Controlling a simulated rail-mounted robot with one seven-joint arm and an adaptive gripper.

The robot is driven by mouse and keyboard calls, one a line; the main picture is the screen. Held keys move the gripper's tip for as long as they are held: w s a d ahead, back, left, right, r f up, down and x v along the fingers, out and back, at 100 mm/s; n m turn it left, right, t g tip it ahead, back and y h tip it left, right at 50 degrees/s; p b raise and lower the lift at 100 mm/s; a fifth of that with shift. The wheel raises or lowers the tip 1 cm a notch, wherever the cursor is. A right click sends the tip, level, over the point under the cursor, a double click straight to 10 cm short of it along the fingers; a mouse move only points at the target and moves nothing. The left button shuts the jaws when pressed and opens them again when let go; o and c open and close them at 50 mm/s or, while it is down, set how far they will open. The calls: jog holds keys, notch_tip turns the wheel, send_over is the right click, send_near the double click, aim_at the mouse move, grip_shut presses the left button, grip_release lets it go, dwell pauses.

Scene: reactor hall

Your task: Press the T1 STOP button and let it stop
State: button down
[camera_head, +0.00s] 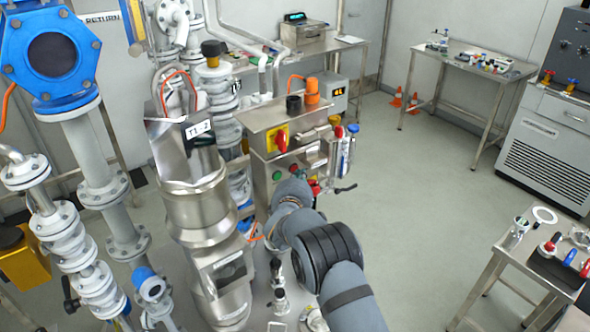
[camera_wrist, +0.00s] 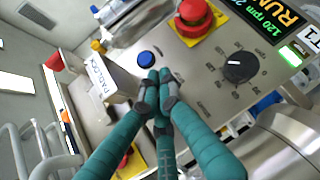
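My gripper (camera_wrist: 158,76) has teal fingers with dark grey pads. Its fingertips are together, with nothing seen between them, in front of the steel control panel (camera_wrist: 205,85). A blue button (camera_wrist: 146,59) sits just beyond the tips; I cannot tell whether they touch the panel. A large red mushroom button (camera_wrist: 193,14) on a yellow plate is above right. A black knob (camera_wrist: 240,67) is to the right, below a display (camera_wrist: 270,22) reading RUN and 120 rpm. No STOP label is readable; the fingers hide part of the panel. In the head view my arm hides the gripper.
A hinged plate with a label (camera_wrist: 100,78) stands left of the fingers. A steel vessel marked T1-2 (camera_head: 195,205) stands left of the control box (camera_head: 262,118) and my arm. Tool tables (camera_head: 455,60) stand at the right, with clear floor (camera_head: 430,190) between.

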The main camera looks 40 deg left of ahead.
jog(key=shift+w+a, duration=0.1)
jog(key=shift+a, duration=0.25)
dwell(0.5)
jog(key=shift+s+d, duration=0.2)
jog(key=shift+d, duration=0.65)
jog(key=shift+s+d+b, duration=0.15)
jog(key=shift+s+d, duration=0.05)
jog(key=shift+d, duration=0.6)
jog(key=shift+s+d+b, duration=0.15)
jog(key=shift+d, duration=0.6)
jog(key=shift+s+d+b, duration=0.15)
jog(key=shift+s+d, duration=0.05)
jog(key=shift+d, duration=0.6)
